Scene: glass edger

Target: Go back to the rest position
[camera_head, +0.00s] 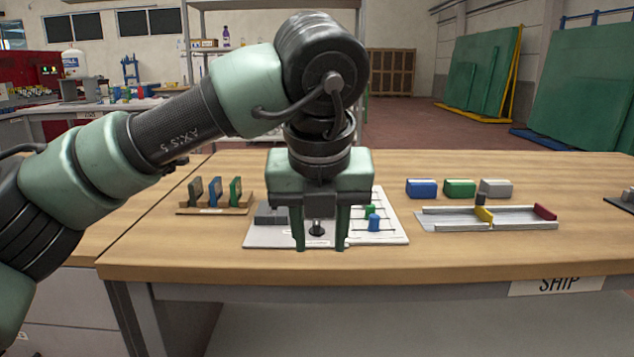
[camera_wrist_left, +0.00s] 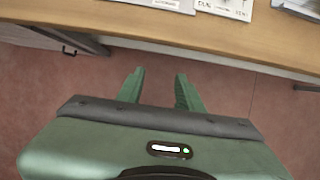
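My left gripper (camera_head: 319,246) hangs from the left arm with its two green fingers pointing down and spread apart. It shows against the white board on the wooden table. In the left wrist view the fingers (camera_wrist_left: 158,78) are open with only reddish floor between them, in front of the table's front edge. Nothing is held. The arm and gripper hide part of the table's middle. My right gripper is in neither view.
The table (camera_head: 480,255) carries a white board (camera_head: 268,238) with small green and blue pieces, a rack (camera_head: 215,211) of three upright pieces, a pale tray (camera_head: 520,222), and blue, green and grey blocks (camera_head: 460,188) behind it. Bare wood lies along the front.

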